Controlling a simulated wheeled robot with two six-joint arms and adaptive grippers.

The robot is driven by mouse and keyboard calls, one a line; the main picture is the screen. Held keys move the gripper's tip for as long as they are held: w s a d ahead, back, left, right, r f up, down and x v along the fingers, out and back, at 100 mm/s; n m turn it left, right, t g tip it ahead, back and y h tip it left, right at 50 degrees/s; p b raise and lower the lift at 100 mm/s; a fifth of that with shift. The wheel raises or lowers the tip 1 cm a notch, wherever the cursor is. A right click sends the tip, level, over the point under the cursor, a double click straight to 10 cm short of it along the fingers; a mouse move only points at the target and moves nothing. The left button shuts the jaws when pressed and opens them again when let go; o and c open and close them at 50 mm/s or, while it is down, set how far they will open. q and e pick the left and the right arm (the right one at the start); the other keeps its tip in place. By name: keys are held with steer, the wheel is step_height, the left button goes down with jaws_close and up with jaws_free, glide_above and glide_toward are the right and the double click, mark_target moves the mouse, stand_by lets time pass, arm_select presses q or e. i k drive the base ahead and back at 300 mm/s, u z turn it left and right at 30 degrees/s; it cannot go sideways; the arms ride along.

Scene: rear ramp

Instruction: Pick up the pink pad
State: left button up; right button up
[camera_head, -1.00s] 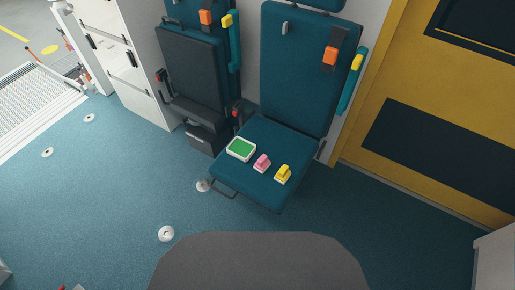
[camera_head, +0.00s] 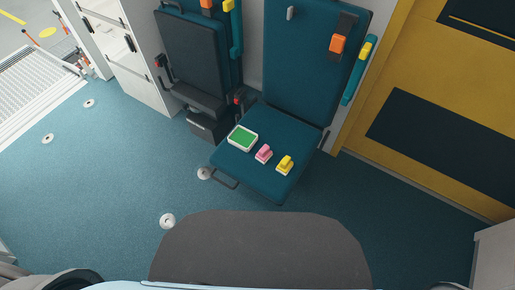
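The pink pad (camera_head: 264,153) lies on the teal seat cushion (camera_head: 262,180) of the unfolded chair. It is a small block with a raised top part. A green-topped white box (camera_head: 243,138) lies to its left and a yellow pad (camera_head: 285,164) to its right, both apart from it. Neither gripper shows in the head view. Nothing touches the pink pad.
A second seat (camera_head: 193,60) is folded up at the left of the chair. A yellow wall (camera_head: 400,150) stands on the right. White round floor fixtures (camera_head: 167,221) dot the blue floor (camera_head: 110,190). Open floor lies left of the chair. The ramp (camera_head: 35,80) is at the far left.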

mark_target(265, 153)
steer(key=k, duration=0.35)
steer(key=u, duration=0.6)
steer(key=i, duration=0.95)
steer(key=u, duration=0.25)
